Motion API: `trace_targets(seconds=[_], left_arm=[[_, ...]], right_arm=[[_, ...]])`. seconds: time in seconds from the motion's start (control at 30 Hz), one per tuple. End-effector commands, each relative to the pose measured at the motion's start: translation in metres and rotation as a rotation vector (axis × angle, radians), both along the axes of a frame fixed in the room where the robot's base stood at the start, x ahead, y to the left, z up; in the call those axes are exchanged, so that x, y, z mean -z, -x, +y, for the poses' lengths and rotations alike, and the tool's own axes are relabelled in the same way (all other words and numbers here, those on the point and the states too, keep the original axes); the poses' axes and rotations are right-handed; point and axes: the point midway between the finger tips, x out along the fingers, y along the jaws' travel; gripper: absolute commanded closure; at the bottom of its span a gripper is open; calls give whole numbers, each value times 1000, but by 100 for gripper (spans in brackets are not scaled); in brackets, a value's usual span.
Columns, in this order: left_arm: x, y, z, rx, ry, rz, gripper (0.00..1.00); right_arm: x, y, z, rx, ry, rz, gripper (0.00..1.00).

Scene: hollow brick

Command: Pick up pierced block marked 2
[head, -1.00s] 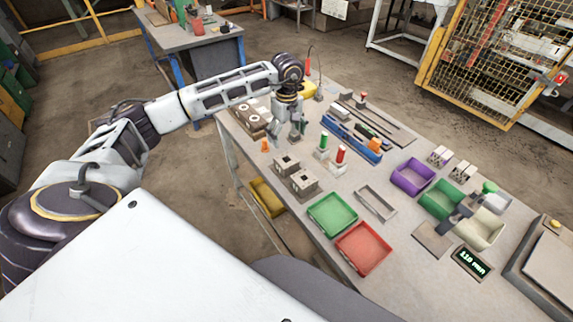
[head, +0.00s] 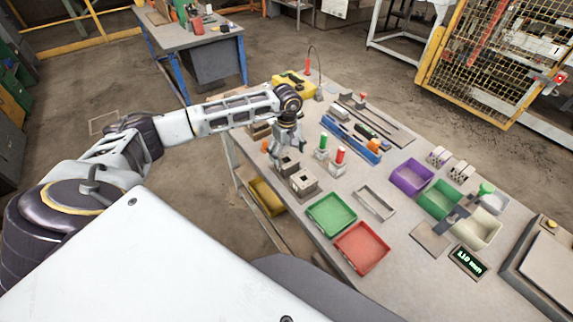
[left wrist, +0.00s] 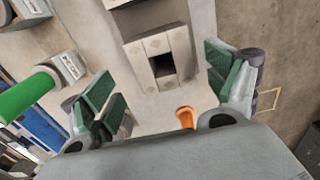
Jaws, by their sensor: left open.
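Two pale grey pierced blocks stand side by side near the table's left edge, the farther one (head: 287,165) and the nearer one (head: 303,183). My left gripper (head: 284,152) is just above and beside the farther block, open and empty. In the left wrist view, a pale block with a square dark hole (left wrist: 148,46) lies between and beyond the two green-padded fingers, not gripped. No number can be read on any block. My right gripper is not in view.
An orange cone (left wrist: 185,117) lies close to the gripper. Green-topped (head: 322,146) and red-topped (head: 340,160) stands are to its right. Brown blocks (head: 258,130) are partly hidden behind my arm. Green (head: 331,215) and red (head: 361,248) trays lie nearer.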

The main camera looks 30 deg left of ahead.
Motion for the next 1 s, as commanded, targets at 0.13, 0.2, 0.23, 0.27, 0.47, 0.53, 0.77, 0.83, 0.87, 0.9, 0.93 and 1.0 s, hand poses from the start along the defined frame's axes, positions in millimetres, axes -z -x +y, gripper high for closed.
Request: trace_targets(seconds=[0.13,0.2,0.23,0.27,0.47,0.53,0.77,0.83,0.87,0.9,0.93,1.0], left_arm=[[0,0,0,0,0,0,12],[1,0,0,0,1,0,12],[1,0,0,0,1,1,12],[2,1,-1,0,1,1,12],[16,5,-2,0,2,4,12],[23,6,-3,0,1,3,12],[46,7,-3,-1,0,2,12],[50,7,-3,0,1,1,12],[51,7,-3,0,1,1,12],[52,7,-3,0,1,1,12],[52,7,-3,0,1,1,12],[52,7,-3,0,1,0,12]], right_arm=[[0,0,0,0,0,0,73],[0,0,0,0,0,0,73],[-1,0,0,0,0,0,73],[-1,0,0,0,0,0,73],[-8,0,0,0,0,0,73],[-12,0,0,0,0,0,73],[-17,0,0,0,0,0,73],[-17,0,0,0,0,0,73],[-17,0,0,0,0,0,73],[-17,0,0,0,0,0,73],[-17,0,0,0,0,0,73],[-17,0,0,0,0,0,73]])
